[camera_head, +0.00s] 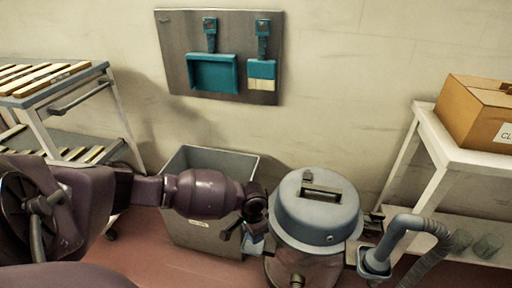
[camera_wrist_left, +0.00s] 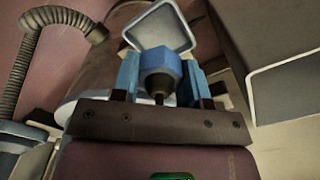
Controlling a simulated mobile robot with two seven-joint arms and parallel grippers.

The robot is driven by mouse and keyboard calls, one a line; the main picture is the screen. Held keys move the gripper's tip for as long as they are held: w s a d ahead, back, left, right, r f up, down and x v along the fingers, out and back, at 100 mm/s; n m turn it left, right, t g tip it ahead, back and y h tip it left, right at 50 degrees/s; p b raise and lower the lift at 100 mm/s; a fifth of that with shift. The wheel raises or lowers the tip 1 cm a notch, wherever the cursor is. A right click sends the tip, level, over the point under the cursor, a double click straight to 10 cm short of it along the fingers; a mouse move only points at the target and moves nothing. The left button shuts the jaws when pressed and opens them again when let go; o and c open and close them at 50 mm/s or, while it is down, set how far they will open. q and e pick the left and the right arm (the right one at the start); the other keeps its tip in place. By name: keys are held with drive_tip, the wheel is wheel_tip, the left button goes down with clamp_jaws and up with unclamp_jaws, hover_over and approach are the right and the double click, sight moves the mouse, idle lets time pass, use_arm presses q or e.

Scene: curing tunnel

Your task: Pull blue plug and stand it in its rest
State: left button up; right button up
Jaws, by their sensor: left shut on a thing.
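My left gripper (camera_head: 257,212) is between the grey bin and the round vacuum in the head view. In the left wrist view, its blue fingers (camera_wrist_left: 160,82) are shut on the blue plug (camera_wrist_left: 160,66), which has a dark stub at its near end. A pale-rimmed square piece (camera_wrist_left: 160,28) shows just beyond the plug; I cannot tell whether it is joined to it. In the head view a small light-blue part (camera_head: 253,244) shows under the gripper. I cannot make out the rest for certain. My right gripper is not in view.
The grey bin (camera_head: 180,165) stands against the wall. The vacuum (camera_head: 316,232) is close on the gripper's right, with its hose and nozzle (camera_head: 376,263) further right. A slatted rack (camera_head: 75,75) is left; a white table (camera_head: 470,155) with a cardboard box (camera_head: 480,105) is right.

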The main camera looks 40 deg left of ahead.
use_arm(q)
drive_tip(key=shift+s+f, duration=0.1)
drive_tip(key=shift+f, duration=0.55)
drive_tip(key=shift+f+b, duration=0.35)
drive_tip(key=shift+f, duration=1.1)
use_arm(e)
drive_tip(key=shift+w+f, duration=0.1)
use_arm(q)
drive_tip(key=o, duration=1.3)
drive_tip(key=shift+c, duration=0.2)
drive_tip(key=shift+r, duration=0.1)
drive_tip(key=r+p, duration=0.1)
drive_tip(key=r, duration=0.2)
drive_tip(key=r+p, duration=0.1)
drive_tip(key=r, duration=0.2)
drive_tip(key=r+p, duration=0.1)
drive_tip(key=r, duration=0.2)
drive_tip(key=shift+w+r, duration=0.25)
drive_tip(key=shift+r+p, duration=0.3)
drive_tip(key=shift+p, duration=0.1)
drive_tip(key=shift+s+r, duration=0.15)
drive_tip(key=shift+r, duration=0.1)
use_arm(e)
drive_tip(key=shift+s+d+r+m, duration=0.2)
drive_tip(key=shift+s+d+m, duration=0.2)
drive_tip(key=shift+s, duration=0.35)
